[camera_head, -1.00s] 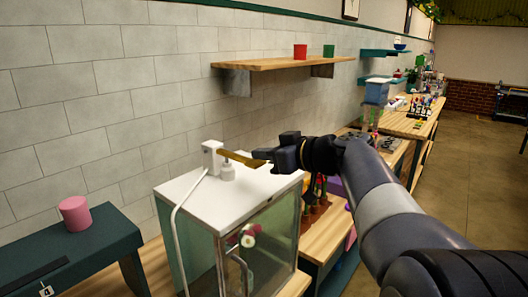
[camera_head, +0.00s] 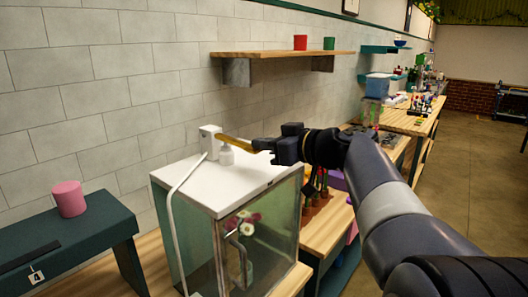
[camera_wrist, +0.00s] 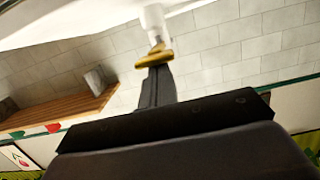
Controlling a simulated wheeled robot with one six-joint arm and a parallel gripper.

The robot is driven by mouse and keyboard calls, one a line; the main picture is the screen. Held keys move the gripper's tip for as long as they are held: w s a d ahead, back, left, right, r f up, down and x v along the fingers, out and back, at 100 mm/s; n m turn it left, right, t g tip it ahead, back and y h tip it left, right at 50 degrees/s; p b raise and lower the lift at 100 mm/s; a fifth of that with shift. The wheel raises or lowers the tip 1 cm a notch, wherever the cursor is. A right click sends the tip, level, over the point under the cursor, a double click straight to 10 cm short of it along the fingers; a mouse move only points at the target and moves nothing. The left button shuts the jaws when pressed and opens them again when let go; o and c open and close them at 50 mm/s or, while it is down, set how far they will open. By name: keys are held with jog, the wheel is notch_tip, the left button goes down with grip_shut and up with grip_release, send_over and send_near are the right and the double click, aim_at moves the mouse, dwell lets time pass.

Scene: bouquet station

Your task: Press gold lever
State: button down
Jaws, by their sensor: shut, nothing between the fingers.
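The gold lever (camera_head: 233,142) sticks out to the right from a small white block (camera_head: 209,141) on top of a white-topped glass case (camera_head: 205,183). My gripper (camera_head: 266,146) is shut, with its tip at the lever's outer end. In the wrist view, the gold lever (camera_wrist: 153,58) shows just past the tip of my shut fingers, and they seem to touch or overlap it. A white nozzle (camera_head: 227,156) hangs below the lever. Whether the lever is pushed down fully, I cannot tell.
Flowers (camera_head: 246,224) are inside the glass case. A dark bench (camera_head: 65,240) with a pink cylinder (camera_head: 69,198) stands at left. A wooden shelf (camera_head: 270,58) with red and green cups is on the wall above. Potted plants (camera_head: 317,185) sit right of the case.

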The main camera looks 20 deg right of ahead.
aim_at(264, 178)
jog(key=shift+f+t+y+b, duration=0.45)
jog(key=shift+f+b, duration=0.75)
jog(key=shift+b, duration=2.45)
jog(key=shift+f+t+y+b, duration=0.45)
jog(key=shift+f+b, duration=0.75)
jog(key=shift+b, duration=2.45)
jog(key=shift+f+b, duration=0.1)
jog(key=shift+b, duration=0.55)
jog(key=shift+t, duration=0.3)
